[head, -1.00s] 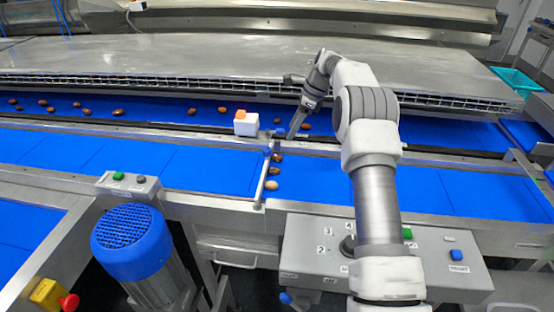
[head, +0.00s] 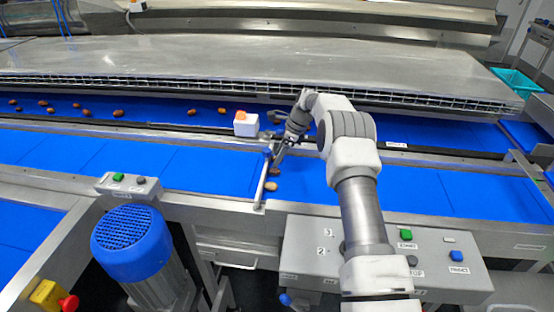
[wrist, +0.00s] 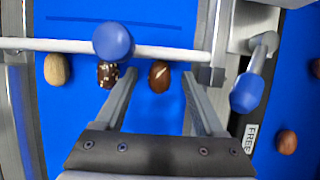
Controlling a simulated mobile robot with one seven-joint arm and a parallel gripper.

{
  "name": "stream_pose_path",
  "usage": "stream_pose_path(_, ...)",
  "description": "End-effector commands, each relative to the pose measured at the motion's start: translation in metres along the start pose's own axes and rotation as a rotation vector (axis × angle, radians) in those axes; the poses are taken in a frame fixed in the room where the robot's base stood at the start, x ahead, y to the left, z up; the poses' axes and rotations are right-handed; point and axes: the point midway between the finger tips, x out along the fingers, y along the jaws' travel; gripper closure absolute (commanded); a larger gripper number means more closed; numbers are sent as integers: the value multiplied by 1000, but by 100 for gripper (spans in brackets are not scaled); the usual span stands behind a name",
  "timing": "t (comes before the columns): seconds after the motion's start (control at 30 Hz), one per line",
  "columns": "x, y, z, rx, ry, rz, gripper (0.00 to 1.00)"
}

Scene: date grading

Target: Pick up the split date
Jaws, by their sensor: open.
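In the wrist view a brown date with a pale slit (wrist: 159,78), the split date, lies on the blue belt (wrist: 75,110). My gripper (wrist: 158,92) is open, with one finger on each side of this date in the picture; I cannot tell how far above it the fingers are. A dark date with pale specks (wrist: 107,77) lies just left of the left finger, partly behind a blue knob. A tan date (wrist: 57,68) lies farther left. In the head view my gripper (head: 281,149) hides part of this row; a date (head: 271,187) shows below it.
A metal bar (wrist: 170,52) with a blue knob (wrist: 113,41) crosses just beyond the dates. A blue-tipped lever (wrist: 248,90) stands right of my gripper. A white box with an orange top (head: 246,125) sits on the rail. More dates (head: 118,113) lie on the back belt.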

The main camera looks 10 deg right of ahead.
Motion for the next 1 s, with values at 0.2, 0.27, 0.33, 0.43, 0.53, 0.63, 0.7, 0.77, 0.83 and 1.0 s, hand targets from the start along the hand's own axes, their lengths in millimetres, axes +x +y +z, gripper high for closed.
stream_pose_path(0.2,0,0,0,0,0,0,41)
stream_pose_path(0.27,0,0,0,0,0,0,52)
stream_pose_path(0.33,0,0,0,0,0,0,65)
stream_pose_path(0.43,0,0,0,0,0,0,83)
stream_pose_path(0.53,-1,0,0,0,0,0,83)
stream_pose_path(0.63,-1,0,0,0,0,0,84)
stream_pose_path(0.7,-1,0,0,0,0,0,84)
stream_pose_path(0.77,-2,0,1,0,0,-1,84)
stream_pose_path(0.83,-5,0,2,-1,-1,-2,84)
stream_pose_path(1.0,-22,0,10,-1,-1,-3,84)
